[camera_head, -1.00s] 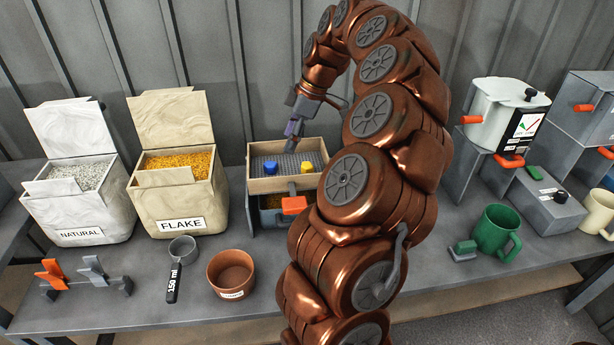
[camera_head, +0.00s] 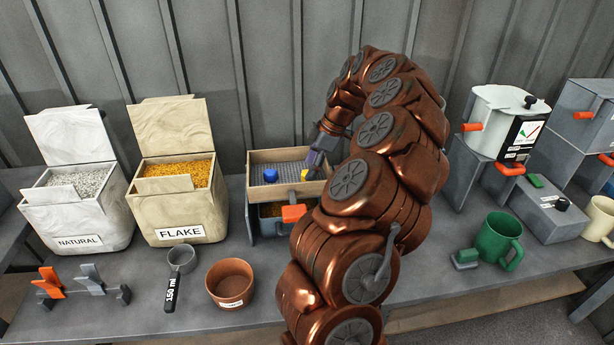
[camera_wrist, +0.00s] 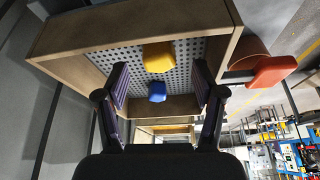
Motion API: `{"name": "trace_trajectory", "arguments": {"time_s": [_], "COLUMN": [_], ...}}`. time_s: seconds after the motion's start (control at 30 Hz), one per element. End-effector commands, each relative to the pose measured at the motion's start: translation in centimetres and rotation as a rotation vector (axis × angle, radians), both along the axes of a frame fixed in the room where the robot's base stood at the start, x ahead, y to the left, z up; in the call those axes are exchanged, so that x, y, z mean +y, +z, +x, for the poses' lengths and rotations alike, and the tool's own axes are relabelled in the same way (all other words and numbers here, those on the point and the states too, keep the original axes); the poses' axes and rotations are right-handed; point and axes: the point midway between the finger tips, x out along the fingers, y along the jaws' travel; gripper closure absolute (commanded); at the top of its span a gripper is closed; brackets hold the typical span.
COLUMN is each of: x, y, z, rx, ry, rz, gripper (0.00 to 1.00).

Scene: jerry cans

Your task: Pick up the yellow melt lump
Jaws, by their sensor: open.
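The yellow melt lump (camera_head: 305,175) sits on the perforated grey floor of a wooden-framed sieve tray (camera_head: 262,156), towards its right side. My gripper (camera_head: 314,166) is low over the tray's right part, close to the lump and partly covering it. In the wrist view the yellow lump (camera_wrist: 158,56) lies beyond the fingertips, centred between the lines of the two open fingers (camera_wrist: 160,78). Nothing is held. I cannot tell how far the fingertips are from the lump. A blue lump (camera_head: 270,175) lies left of it; the wrist view also shows it (camera_wrist: 157,91).
The tray's wooden walls stand close around my gripper. An orange handle (camera_head: 293,213) sticks out at the tray's front. Bins marked FLAKE (camera_head: 180,234) and NATURAL (camera_head: 79,243) stand left. A brown pot (camera_head: 230,283) and a scoop (camera_head: 181,261) lie in front.

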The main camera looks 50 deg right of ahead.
Motion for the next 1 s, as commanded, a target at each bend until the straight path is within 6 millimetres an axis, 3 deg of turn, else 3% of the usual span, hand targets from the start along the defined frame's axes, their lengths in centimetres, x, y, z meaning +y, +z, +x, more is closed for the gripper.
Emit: {"name": "trace_trajectory", "arguments": {"time_s": [0.2, 0.4, 0.87, 1.0], "x": [0.5, 0.5, 0.5, 0.5], "y": [-2.1, -2.1, -2.1, -2.1], "z": [0.6, 0.7, 0.7, 0.7], "rx": [0.000, 0.000, 0.000, 0.000], "ry": [-0.001, -0.001, -0.001, -0.001], "rz": [0.000, 0.000, 0.000, 0.000], "gripper": [0.32, 0.32, 0.78, 0.80]}}
